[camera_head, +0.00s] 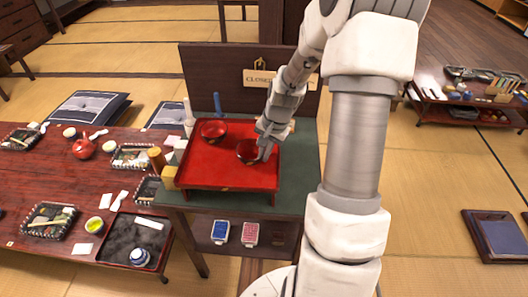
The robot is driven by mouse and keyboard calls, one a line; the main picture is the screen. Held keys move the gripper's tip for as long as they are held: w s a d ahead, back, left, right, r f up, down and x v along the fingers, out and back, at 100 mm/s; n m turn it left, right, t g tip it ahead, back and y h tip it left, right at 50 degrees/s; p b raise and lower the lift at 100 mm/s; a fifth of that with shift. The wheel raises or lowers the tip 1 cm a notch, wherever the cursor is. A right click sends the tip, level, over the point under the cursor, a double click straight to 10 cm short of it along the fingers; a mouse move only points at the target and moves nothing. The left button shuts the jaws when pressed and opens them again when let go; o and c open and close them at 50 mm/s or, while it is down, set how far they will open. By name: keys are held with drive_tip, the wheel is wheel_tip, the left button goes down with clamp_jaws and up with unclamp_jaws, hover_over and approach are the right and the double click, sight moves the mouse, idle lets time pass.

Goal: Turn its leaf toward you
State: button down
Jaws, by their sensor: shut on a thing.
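A dark red bowl (246,153) sits on, or just above, the right part of a red tray (205,180). My gripper (262,153) reaches down from the upper right and is shut on this bowl at its right side. A second red bowl (213,130) stands on the tray further left and back. A leaf mark cannot be made out on either bowl at this size. The fingertips are small and partly merge with the bowl's edge.
The tray lies on a green-topped stand (303,170) with a dark back panel bearing a "CLOSED" sign (262,78). A low red table (75,180) with several lunch settings is at left.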

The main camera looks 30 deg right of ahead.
drive_tip(key=shift+f, duration=0.25)
idle(0.5)
drive_tip(key=c, duration=0.9)
unclamp_jaws()
drive_tip(key=shift+c, duration=0.2)
drive_tip(key=shift+r, duration=0.15)
drive_tip(key=shift+w+a+p+v, duration=0.1)
drive_tip(key=shift+w+p+v, duration=0.05)
drive_tip(key=shift+p+v, duration=0.55)
drive_tip(key=shift+w+a+p+v, duration=0.15)
drive_tip(key=shift+p+v, duration=0.3)
drive_tip(key=shift+v, duration=0.4)
drive_tip(key=shift+w+a+p+v, duration=0.1)
drive_tip(key=shift+w+p+v, duration=0.05)
drive_tip(key=shift+p+v, duration=0.55)
drive_tip(key=shift+d+r, duration=0.1)
drive_tip(key=shift+r, duration=0.1)
